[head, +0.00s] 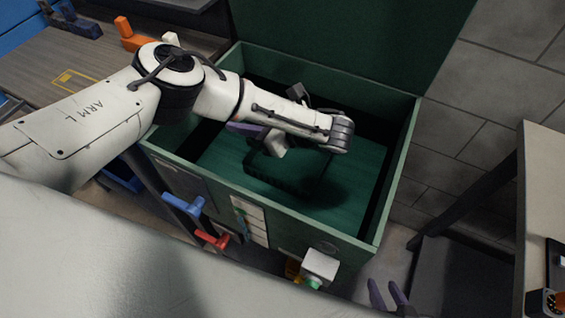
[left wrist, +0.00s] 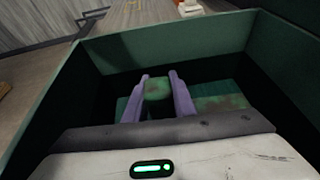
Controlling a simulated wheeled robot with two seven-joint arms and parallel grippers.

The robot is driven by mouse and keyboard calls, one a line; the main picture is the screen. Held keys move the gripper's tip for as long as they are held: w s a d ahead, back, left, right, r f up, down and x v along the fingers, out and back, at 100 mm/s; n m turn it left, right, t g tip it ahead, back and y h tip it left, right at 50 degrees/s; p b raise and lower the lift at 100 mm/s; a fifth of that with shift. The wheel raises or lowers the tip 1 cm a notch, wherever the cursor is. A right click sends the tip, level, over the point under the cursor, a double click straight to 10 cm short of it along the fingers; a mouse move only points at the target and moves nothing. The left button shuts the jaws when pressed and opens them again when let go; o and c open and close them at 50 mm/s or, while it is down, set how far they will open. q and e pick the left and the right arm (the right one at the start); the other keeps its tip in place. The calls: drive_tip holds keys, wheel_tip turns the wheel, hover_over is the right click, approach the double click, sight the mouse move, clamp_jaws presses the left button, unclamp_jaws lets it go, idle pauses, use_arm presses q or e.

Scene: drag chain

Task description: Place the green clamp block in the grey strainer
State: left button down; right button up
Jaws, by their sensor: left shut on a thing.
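My left gripper (head: 245,130) reaches over and into a large open green chest. In the left wrist view its two purple fingers (left wrist: 158,95) are shut on a green block with brownish worn patches, the green clamp block (left wrist: 158,88). The block sits between the fingertips, above the chest floor. In the head view I cannot make out the block at the fingers. My right gripper (head: 388,294) shows only as two purple fingers at the bottom edge, apart with nothing seen between them. I cannot clearly identify a grey strainer in either view.
The green chest (head: 408,165) has high walls around my left forearm and a raised lid (head: 350,40). Its front carries a blue handle (head: 183,206), a red handle (head: 212,239) and a white box (head: 320,263). A wooden bench (head: 60,60) stands left, another table (head: 545,200) right.

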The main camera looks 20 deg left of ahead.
sight(247, 143)
use_arm(q)
drive_tip(key=shift+n+g, duration=0.3)
drive_tip(key=shift+g, duration=0.1)
drive_tip(key=f, duration=0.2)
drive_tip(key=f+b, duration=0.1)
drive_tip(key=f, duration=0.1)
drive_tip(key=s+f+b, duration=0.1)
drive_tip(key=f, duration=0.1)
drive_tip(key=shift+d+f, duration=0.1)
drive_tip(key=shift+f, duration=0.1)
wheel_tip(247, 143, down, 4)
drive_tip(key=b, duration=0.3)
drive_tip(key=shift+b, duration=0.4)
drive_tip(key=shift+r, duration=0.1)
drive_tip(key=c, duration=1.5)
unclamp_jaws()
